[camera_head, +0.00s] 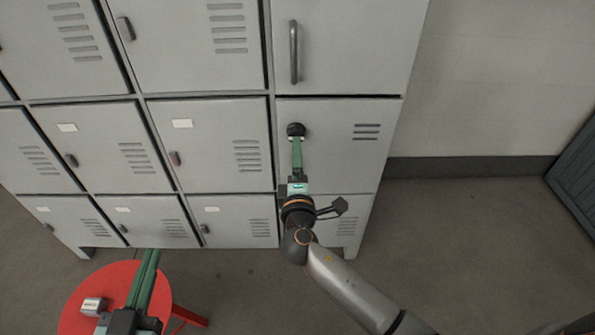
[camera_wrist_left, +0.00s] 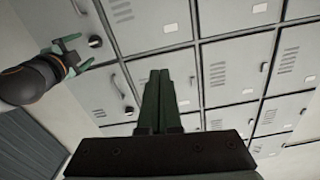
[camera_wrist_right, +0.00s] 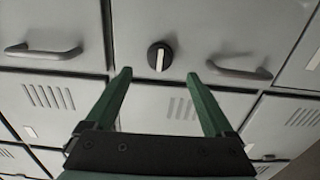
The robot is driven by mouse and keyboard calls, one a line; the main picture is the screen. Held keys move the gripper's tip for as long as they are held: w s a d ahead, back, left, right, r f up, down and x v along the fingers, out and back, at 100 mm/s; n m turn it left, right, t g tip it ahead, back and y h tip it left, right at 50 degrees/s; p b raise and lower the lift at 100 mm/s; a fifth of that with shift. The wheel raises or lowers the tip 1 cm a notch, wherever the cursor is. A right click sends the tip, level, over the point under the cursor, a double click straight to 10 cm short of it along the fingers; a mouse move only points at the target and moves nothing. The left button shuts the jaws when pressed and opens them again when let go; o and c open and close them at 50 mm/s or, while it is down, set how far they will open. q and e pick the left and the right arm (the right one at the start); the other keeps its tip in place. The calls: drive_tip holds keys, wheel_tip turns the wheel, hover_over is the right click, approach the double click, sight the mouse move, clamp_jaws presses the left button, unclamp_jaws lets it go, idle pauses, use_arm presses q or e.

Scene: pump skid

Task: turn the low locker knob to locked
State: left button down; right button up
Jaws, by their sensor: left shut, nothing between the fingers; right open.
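The low locker knob (camera_wrist_right: 160,57) is round and black with a pale pointer bar. It sits on a grey door and shows in the head view (camera_head: 295,130) and the left wrist view (camera_wrist_left: 95,41). In the right wrist view the bar lies crosswise to the door handles. My right gripper (camera_wrist_right: 158,74) is open, facing the knob, its fingertips to either side and slightly below it in that view. I cannot tell whether they touch it. In the head view this gripper (camera_head: 296,141) reaches up to the knob. My left gripper (camera_head: 151,252) is shut and empty, away from the knob.
A second black knob (camera_wrist_left: 128,110) shows in the left wrist view. Bar handles (camera_wrist_right: 43,51) and (camera_wrist_right: 235,70) flank the low knob. A red stool (camera_head: 72,322) with a small box (camera_head: 93,306) stands by my left gripper. The floor at right is clear.

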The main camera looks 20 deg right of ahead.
use_arm(q)
wheel_tip(320, 180, down, 3)
drive_tip(key=shift+s+a+r+g+y, duration=0.1)
drive_tip(key=shift+r+g+y, duration=0.1)
drive_tip(key=shift+g+y, duration=0.25)
use_arm(e)
drive_tip(key=v, duration=0.5)
drive_tip(key=shift+s, duration=0.15)
drive_tip(key=s+a+f+m+g+y, duration=0.1)
drive_tip(key=s+f+m+g+y, duration=0.1)
drive_tip(key=s+f+m+y, duration=0.35)
use_arm(q)
drive_tip(key=s+a+n+g+y+p, duration=0.2)
drive_tip(key=s+g+p, duration=0.5)
drive_tip(key=p, duration=1.5)
drive_tip(key=shift+s+f+n+p, duration=0.25)
drive_tip(key=shift+s+n, duration=0.25)
drive_tip(key=shift+s, duration=0.55)
use_arm(e)
drive_tip(key=s+d+r+m+g+y, duration=0.1)
drive_tip(key=s+r+m+g, duration=0.1)
drive_tip(key=s, duration=0.6)
drive_tip(key=s+d+r+m+g+y, duration=0.1)
drive_tip(key=s+d+r+m+g, duration=0.1)
drive_tip(key=s, duration=0.7)
drive_tip(key=r+m+g, duration=0.1)
drive_tip(key=m+g, duration=0.1)
drive_tip(key=m, duration=0.1)
